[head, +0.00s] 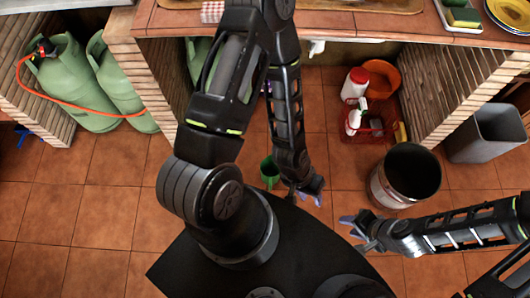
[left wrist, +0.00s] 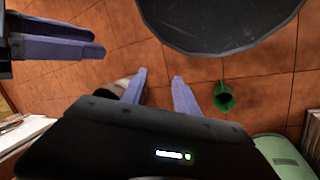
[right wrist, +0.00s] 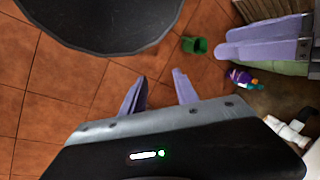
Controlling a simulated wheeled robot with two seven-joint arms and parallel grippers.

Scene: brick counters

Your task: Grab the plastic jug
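A small green vessel (head: 269,172), which looks like the plastic jug, stands on the tiled floor, partly hidden by my left arm in the head view. It also shows in the left wrist view (left wrist: 224,97) and the right wrist view (right wrist: 195,45). My left gripper (head: 312,192) is close to its right in the head view, apart from it; its fingers are spread and empty in the left wrist view (left wrist: 158,85). My right gripper (head: 352,228) is further right and lower; its fingers are spread and empty in the right wrist view (right wrist: 158,82).
A dark round bin (head: 405,172) stands right of the grippers. A grey bin (head: 487,133) stands at the right. Green gas cylinders (head: 72,85) are at the left. Brick counters border the floor.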

